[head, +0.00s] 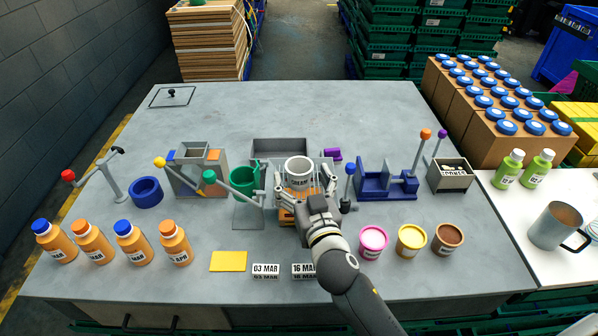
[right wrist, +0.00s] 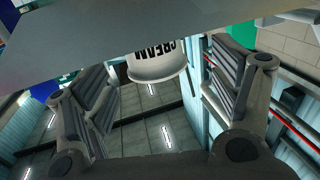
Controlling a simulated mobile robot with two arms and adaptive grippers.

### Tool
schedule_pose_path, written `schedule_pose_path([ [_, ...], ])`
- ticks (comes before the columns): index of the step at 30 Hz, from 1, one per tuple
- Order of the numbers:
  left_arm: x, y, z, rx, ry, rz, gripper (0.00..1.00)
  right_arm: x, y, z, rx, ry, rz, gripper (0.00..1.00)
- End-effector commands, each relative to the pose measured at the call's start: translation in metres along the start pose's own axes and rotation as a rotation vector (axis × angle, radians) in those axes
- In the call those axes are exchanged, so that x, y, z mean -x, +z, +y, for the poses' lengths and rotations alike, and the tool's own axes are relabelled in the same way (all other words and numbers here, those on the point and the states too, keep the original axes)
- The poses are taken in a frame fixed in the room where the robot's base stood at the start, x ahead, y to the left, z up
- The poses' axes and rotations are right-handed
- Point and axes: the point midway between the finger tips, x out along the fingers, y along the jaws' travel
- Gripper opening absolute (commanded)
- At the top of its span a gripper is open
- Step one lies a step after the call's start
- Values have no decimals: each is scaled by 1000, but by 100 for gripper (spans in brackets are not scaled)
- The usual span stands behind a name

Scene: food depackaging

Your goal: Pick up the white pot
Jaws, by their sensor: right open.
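The white pot (head: 299,171), marked CREAM, stands upright at the middle of the grey table, by a wire rack. My right gripper (head: 303,187) reaches it from the front, with one finger to each side of the pot in the head view. In the right wrist view the pot (right wrist: 158,64) shows between the spread fingers (right wrist: 160,98), with a visible gap to each finger. The right gripper is open and holds nothing. It hides the lower front of the pot. My left gripper is not in view.
A green cup (head: 243,179) on a stand is close at left, and a blue fixture (head: 386,184) is at right. Pink (head: 373,241), yellow (head: 410,240) and brown (head: 447,238) pots stand at front right. Orange bottles (head: 133,243) stand at front left. The table's back is mostly clear.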

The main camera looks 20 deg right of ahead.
Motion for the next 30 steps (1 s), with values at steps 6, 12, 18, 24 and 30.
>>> schedule_pose_path([
  [6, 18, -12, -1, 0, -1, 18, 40, -29, -7, 4, 3, 0, 1, 82],
  [12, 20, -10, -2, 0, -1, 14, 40, -40, -5, 4, 1, 1, 0, 82],
  [18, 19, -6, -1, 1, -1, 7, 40, -40, -4, 4, 1, 0, 0, 82],
  [24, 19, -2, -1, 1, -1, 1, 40, -40, -4, 4, 1, 1, 0, 58],
  [30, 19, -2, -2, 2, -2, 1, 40, -40, -4, 4, 1, 1, 0, 32],
])
